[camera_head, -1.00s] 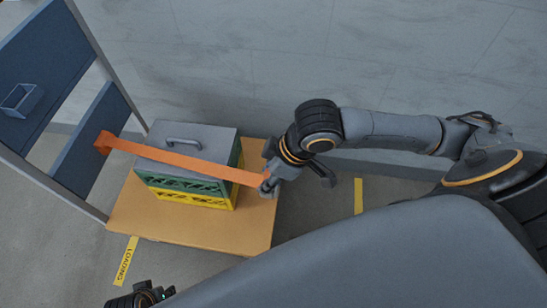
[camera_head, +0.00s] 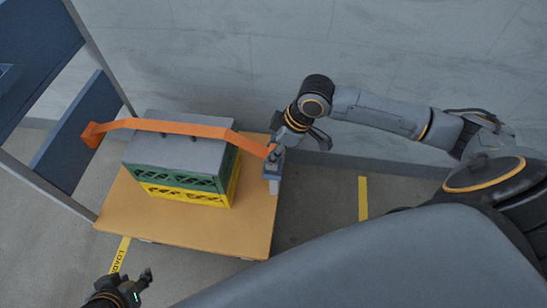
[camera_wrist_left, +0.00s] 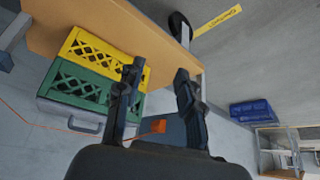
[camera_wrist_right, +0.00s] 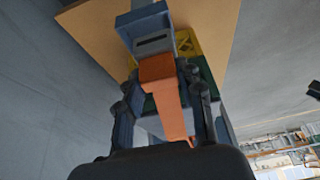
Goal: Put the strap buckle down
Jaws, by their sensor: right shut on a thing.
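The strap buckle (camera_wrist_right: 145,30) is a blue-grey block with a dark slot, on the end of an orange strap (camera_head: 185,128). My right gripper (camera_head: 277,150) is shut on the buckle end, beside the right edge of the cart. The buckle hangs below the fingers in the head view (camera_head: 272,170); whether it touches the cart is unclear. The strap runs over the grey lid of the stacked crates to an orange end piece (camera_head: 93,133) at the left. My left gripper (camera_head: 136,285) is open and empty near the bottom; its spread fingers show in the left wrist view (camera_wrist_left: 160,95).
A green crate (camera_head: 180,176) sits on a yellow crate (camera_head: 185,195) on the orange-tan cart deck (camera_head: 235,232). A blue panelled frame (camera_head: 75,140) rises at the left. A grey wall stands behind. Yellow floor markings (camera_head: 363,198) lie right of the cart.

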